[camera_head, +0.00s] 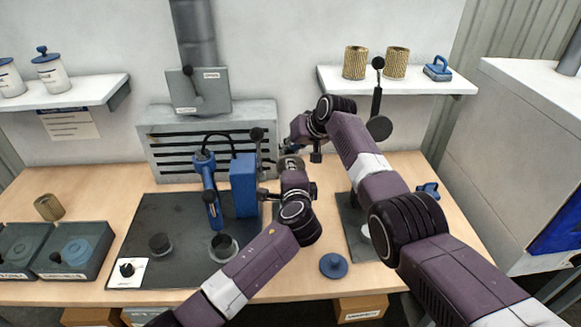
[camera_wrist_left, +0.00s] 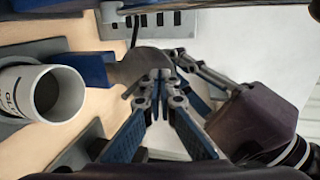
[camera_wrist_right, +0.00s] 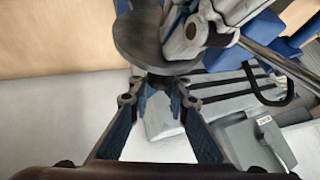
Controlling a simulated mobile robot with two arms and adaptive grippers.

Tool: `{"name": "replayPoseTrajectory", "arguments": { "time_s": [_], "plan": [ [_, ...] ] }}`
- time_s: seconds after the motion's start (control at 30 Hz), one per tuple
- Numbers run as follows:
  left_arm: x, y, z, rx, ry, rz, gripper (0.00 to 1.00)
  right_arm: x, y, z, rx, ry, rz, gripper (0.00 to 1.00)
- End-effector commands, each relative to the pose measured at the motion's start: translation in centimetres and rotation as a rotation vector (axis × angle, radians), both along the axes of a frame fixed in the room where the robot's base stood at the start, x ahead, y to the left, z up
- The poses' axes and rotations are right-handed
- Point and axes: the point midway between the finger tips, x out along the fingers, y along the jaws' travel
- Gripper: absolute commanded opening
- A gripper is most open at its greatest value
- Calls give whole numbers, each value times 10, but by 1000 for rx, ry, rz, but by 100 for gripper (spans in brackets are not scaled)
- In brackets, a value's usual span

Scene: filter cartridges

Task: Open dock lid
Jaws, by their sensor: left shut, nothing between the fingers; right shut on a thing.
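A grey round disc, seemingly the dock lid (camera_wrist_left: 138,68), is close to my left gripper (camera_wrist_left: 160,78), which is shut and empty. Its broad face shows in the right wrist view (camera_wrist_right: 150,38). My right gripper (camera_wrist_right: 158,84) is shut on a dark knob under that disc. In the head view both grippers meet beside the blue upright block (camera_head: 243,185), and they largely hide the disc. A white open-topped cylinder (camera_wrist_left: 45,95) stands beside blue parts in the left wrist view. Whether the lid is clear of its seat is hidden.
A dark mat (camera_head: 140,215) carries a blue handled tool (camera_head: 208,188) and dark cups (camera_head: 223,246). A vented grey box (camera_head: 165,150) stands behind. A black lever with a disc (camera_head: 379,128) is at the right. A blue lid (camera_head: 333,265) lies near the front edge.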

Motion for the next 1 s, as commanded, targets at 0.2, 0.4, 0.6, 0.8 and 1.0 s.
{"name": "replayPoseTrajectory", "arguments": {
  "time_s": [0.2,0.4,0.6,0.8,1.0],
  "plan": [
    [13,1,2,0,-1,1,0,-4,-7,-13,-14,24,-4,0],
    [15,4,3,2,-3,5,0,-5,-5,-12,-11,24,-2,15],
    [14,3,3,2,-2,3,0,-4,-3,-11,-9,21,-1,37],
    [12,1,2,0,-1,1,0,-3,-2,-8,-6,16,0,37],
    [12,0,2,0,-1,0,0,-3,-3,-3,-5,10,0,37]
  ]
}}
